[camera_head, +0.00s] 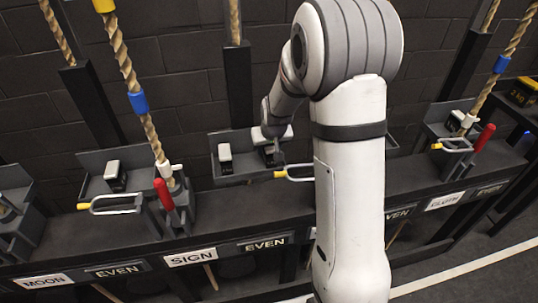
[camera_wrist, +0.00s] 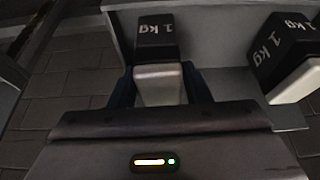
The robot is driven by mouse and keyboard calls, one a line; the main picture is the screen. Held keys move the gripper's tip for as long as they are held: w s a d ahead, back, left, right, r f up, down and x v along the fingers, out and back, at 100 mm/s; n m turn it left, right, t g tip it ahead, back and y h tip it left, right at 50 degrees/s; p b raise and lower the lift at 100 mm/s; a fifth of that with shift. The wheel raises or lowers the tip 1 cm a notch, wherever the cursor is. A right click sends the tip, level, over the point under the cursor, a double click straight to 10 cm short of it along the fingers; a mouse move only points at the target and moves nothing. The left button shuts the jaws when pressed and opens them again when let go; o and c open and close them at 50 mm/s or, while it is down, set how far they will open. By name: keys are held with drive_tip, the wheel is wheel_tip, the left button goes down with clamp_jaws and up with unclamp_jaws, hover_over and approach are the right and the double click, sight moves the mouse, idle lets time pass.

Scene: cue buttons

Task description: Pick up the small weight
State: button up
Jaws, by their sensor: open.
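A small weight (camera_wrist: 158,70), black with "1 kg" in white and a pale metal end, stands between the two dark fingers of my gripper (camera_wrist: 158,88) in the wrist view. The fingers are open, one on each side of it; I cannot tell whether they touch it. A second "1 kg" weight (camera_wrist: 285,60) stands to the right, outside the fingers. In the head view my gripper (camera_head: 273,147) is low over the grey tray (camera_head: 240,178), partly hiding the weight there. Another pale-topped weight (camera_head: 225,157) stands at the tray's left.
A left tray (camera_head: 97,185) holds another weight (camera_head: 115,175). Ropes, a red handle (camera_head: 164,194) and yellow-tipped handles (camera_head: 108,204) stand along the dark bench. Signs such as SIGN (camera_head: 191,257) and EVEN (camera_head: 264,243) line its front. A brick wall is behind.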

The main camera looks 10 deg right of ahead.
drive_tip(key=shift+w+f, duration=0.15)
drive_tip(key=shift+f, duration=0.35)
clamp_jaws()
drive_tip(key=shift+r, duration=0.15)
